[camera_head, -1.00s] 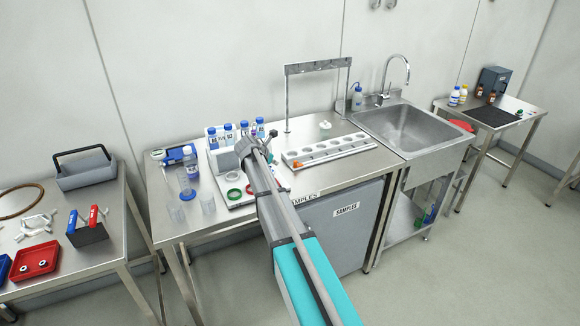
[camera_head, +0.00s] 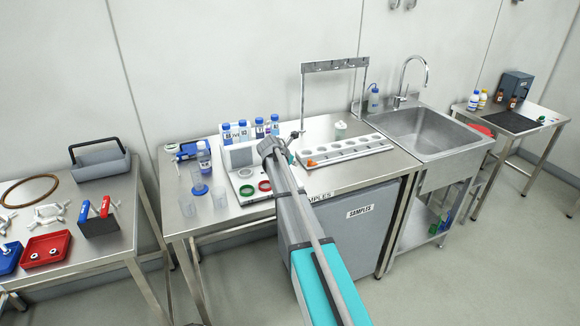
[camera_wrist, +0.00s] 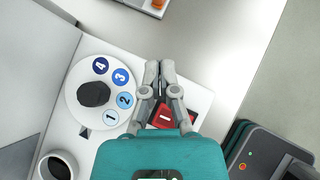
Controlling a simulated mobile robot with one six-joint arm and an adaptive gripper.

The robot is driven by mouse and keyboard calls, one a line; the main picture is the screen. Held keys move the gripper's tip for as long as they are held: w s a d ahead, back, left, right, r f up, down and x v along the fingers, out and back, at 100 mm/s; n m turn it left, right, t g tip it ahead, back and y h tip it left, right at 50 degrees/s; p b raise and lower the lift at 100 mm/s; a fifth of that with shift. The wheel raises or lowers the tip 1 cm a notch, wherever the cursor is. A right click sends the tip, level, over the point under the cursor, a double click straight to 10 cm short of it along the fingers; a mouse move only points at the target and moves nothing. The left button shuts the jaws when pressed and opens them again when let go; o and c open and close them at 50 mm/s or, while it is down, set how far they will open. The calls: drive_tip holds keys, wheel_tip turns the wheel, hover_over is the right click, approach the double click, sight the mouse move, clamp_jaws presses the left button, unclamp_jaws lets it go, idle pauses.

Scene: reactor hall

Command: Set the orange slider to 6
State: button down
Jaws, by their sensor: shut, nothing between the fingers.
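The orange slider (camera_head: 312,163) shows as a small orange piece at the left end of a long white panel (camera_head: 345,148) with a row of round spots. In the wrist view the orange piece (camera_wrist: 157,4) is cut off at the top edge. Marks beside it are too small to read. My gripper (camera_head: 298,135) is over the bench, left of the panel. In the wrist view my gripper (camera_wrist: 160,66) is shut and empty, with its fingertips together and apart from the orange piece.
Below my gripper are a numbered dial (camera_wrist: 92,94) with a black knob and a red switch (camera_wrist: 166,115). Several blue-capped bottles (camera_head: 258,128) stand behind. A metal frame (camera_head: 335,66) rises behind the panel. A sink (camera_head: 425,130) is at the right.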

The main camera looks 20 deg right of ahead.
sight(308, 165)
drive_tip(key=b+x, duration=0.3)
drive_tip(key=x, duration=0.2)
drive_tip(key=shift+f, duration=0.1)
drive_tip(key=shift+w+d, duration=0.35)
drive_tip(key=shift+d, duration=0.25)
drive_tip(key=shift+w+d, duration=0.35)
drive_tip(key=shift+d, duration=0.25)
drive_tip(key=shift+w+d, duration=0.3)
drive_tip(key=shift+d, duration=0.3)
drive_tip(key=shift+w, duration=0.1)
